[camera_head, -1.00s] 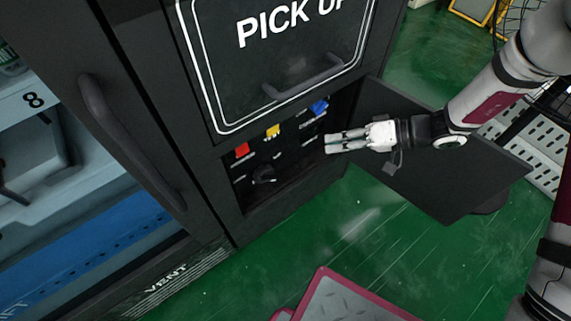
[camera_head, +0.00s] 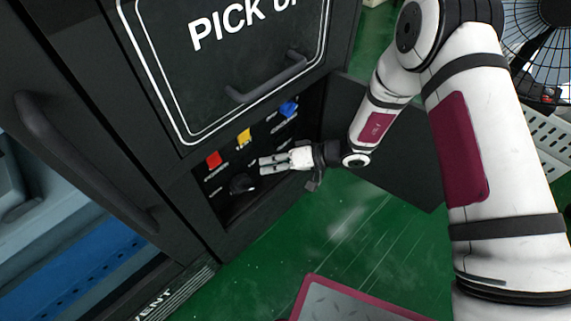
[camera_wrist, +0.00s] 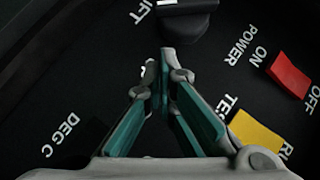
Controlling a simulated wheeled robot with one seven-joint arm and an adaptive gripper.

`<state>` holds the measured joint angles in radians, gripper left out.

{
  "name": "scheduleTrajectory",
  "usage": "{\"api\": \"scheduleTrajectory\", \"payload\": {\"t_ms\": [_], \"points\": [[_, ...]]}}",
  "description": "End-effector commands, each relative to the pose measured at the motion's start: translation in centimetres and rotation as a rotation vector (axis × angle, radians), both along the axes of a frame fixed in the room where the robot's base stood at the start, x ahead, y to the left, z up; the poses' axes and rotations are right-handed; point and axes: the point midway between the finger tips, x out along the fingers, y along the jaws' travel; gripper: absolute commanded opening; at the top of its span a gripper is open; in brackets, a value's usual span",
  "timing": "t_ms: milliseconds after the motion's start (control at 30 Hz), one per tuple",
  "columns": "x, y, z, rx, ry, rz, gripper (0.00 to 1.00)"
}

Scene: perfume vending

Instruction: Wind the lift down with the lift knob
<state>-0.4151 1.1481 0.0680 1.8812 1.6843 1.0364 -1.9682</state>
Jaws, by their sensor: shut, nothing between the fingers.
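The lift knob is a black knob (camera_head: 242,183) at the lower left of the recessed control panel (camera_head: 215,205). In the wrist view the knob (camera_wrist: 188,22) is at the top centre, beside lettering that reads as "LIFT". My gripper (camera_head: 264,165) is at the panel opening, its fingertips just right of the knob in the head view. In the wrist view my gripper (camera_wrist: 173,62) has its fingertips together with nothing between them.
Red (camera_head: 213,158), yellow (camera_head: 244,137) and blue (camera_head: 289,108) switches line the panel above the knob. The black door (camera_head: 395,165) hangs open to the right. The pick-up flap with its handle (camera_head: 265,80) is above. Green floor (camera_head: 350,225) lies below.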

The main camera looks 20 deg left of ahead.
Motion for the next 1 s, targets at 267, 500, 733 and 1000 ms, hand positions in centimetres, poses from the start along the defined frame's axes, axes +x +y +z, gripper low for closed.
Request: {"api": "scheduleTrajectory", "payload": {"t_ms": [267,500,733,1000], "points": [[-2.5,1.3,-2.3,-0.001,0.002,0.002,0.00],[-3.0,1.5,-2.6,0.001,0.000,0.000,0.00],[-3.0,1.5,-2.6,0.001,0.000,0.000,0.00],[-3.0,1.5,-2.6,0.000,0.001,0.001,0.00]]}}
